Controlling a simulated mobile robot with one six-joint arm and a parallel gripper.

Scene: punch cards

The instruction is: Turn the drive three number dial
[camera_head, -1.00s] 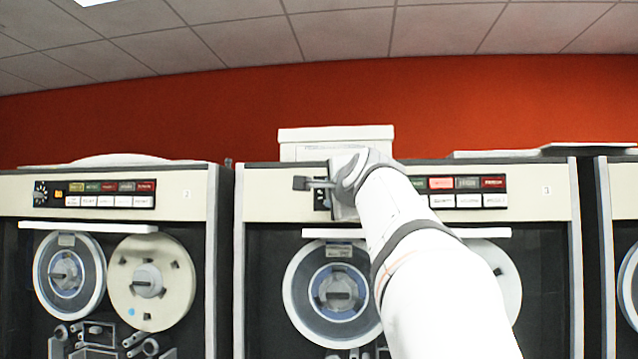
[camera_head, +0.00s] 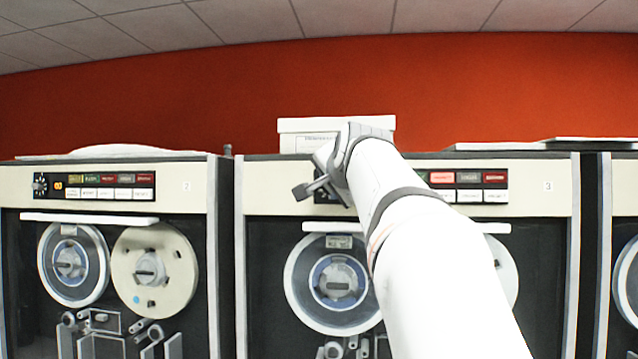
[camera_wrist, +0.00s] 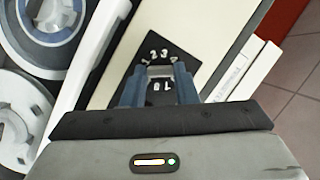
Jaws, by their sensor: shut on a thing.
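The drive three tape unit (camera_head: 530,192), marked 3 at its upper right, stands in the middle of the head view. Its number dial, a black plate with white numerals (camera_wrist: 158,55), shows in the wrist view. My gripper (camera_wrist: 160,76) is shut on the dial's knob, with one blue-grey finger on each side. Numerals show above and below the fingers; the fingers partly cover the knob. In the head view my gripper (camera_head: 322,185) is tilted at the upper left of the drive panel, and my wrist hides most of the dial there.
Drive two (camera_head: 185,188) stands to the left with its own dial (camera_head: 40,185). A row of lit buttons (camera_head: 468,186) lies right of my arm. A white box (camera_head: 300,135) sits on top of drive three. Tape reels (camera_head: 325,283) are below the panel.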

